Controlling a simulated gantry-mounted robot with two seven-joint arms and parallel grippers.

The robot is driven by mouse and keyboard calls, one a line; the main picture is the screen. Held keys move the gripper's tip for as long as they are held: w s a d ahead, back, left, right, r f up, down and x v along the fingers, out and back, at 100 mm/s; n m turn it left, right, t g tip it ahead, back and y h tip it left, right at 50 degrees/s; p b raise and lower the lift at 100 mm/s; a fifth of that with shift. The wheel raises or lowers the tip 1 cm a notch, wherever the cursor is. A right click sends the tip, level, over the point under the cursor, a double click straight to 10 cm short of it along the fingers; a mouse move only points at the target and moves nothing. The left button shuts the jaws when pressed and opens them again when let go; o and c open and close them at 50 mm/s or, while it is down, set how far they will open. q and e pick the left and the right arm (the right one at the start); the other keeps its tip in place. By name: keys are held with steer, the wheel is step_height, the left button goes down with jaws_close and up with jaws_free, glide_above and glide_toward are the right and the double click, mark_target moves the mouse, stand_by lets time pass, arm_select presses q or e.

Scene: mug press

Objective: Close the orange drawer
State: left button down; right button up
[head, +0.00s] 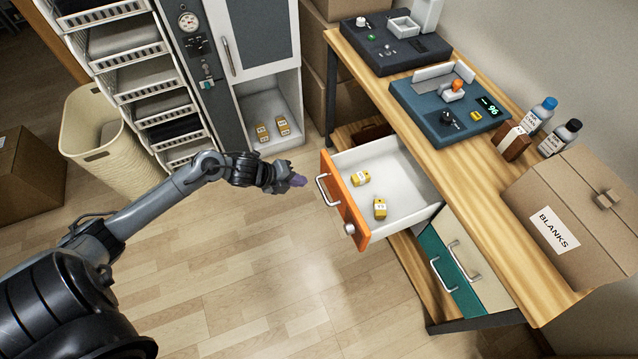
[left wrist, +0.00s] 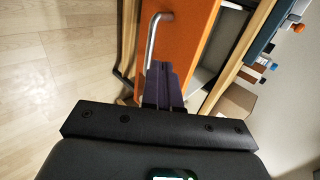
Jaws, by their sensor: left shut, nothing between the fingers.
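The orange drawer (head: 345,201) is pulled out from under the wooden workbench, its white inside showing. Two small yellow labelled blocks (head: 380,208) lie in it. Its front has a metal bar handle (head: 322,189) and a round knob. My left gripper (head: 299,181) is shut and empty, a little left of the drawer front in the head view, near the handle. In the left wrist view, the purple fingers (left wrist: 163,82) are together in front of the orange front (left wrist: 188,35), beside the handle (left wrist: 153,35). I cannot tell whether they touch it. My right gripper is not in view.
The workbench (head: 470,160) carries two devices, bottles and a cardboard box marked BLANKS (head: 570,215). Below the drawer are teal and cream fronts with handles. A white cabinet (head: 265,100) and a cream bin (head: 110,135) stand at the back left. The floor before the drawer is clear.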

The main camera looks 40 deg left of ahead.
mark_target(331, 184)
arm_select(q)
steer(key=x, duration=0.5)
steer(key=p+x, duration=0.1)
steer(key=x, duration=0.4)
steer(key=shift+w+r, duration=0.2)
steer(key=shift+r, duration=0.05)
steer(key=shift+w+d, duration=0.1)
steer(key=shift+w, duration=0.05)
